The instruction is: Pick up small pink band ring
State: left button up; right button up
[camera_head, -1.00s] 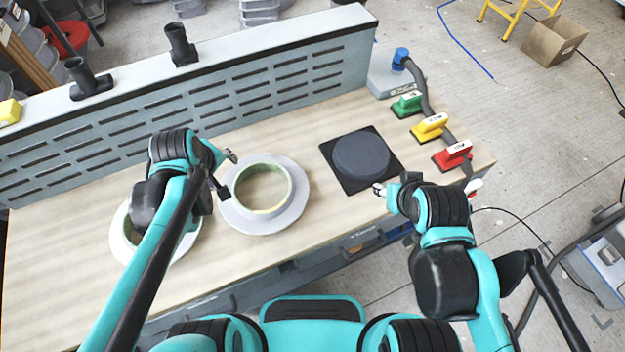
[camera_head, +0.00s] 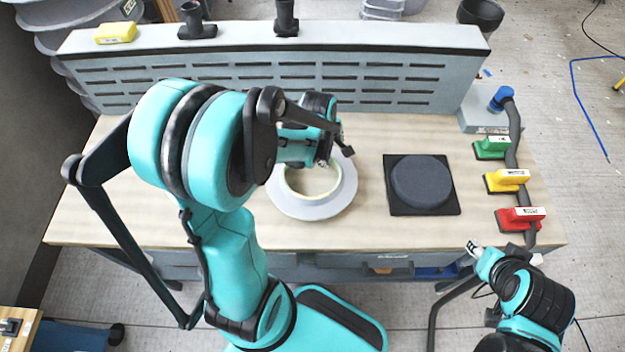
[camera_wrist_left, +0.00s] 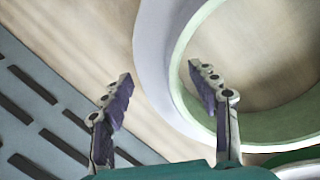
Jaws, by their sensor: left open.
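A pale lilac-grey ring (camera_head: 340,205) with a light green inner band lies flat on the wooden bench. No clearly pink ring shows. My left gripper (camera_head: 336,155) is open above the far side of this ring. In the left wrist view the open left gripper (camera_wrist_left: 161,75) has one finger over the green inner wall and the other over bare wood. The pale rim of the ring (camera_wrist_left: 155,60) passes between them, and no contact can be made out. My right gripper (camera_head: 472,247) is at the bench's front right edge; its jaws are too small to read.
A dark round mould (camera_head: 421,182) on a black square mat stands right of the ring. Green (camera_head: 492,148), yellow (camera_head: 506,181) and red (camera_head: 520,217) sanding blocks line the right end. A slotted grey panel (camera_head: 400,82) closes the back.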

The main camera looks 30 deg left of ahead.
pick_arm(q)
jog(key=shift+f, duration=0.1)
grip_shut()
dwell(0.3)
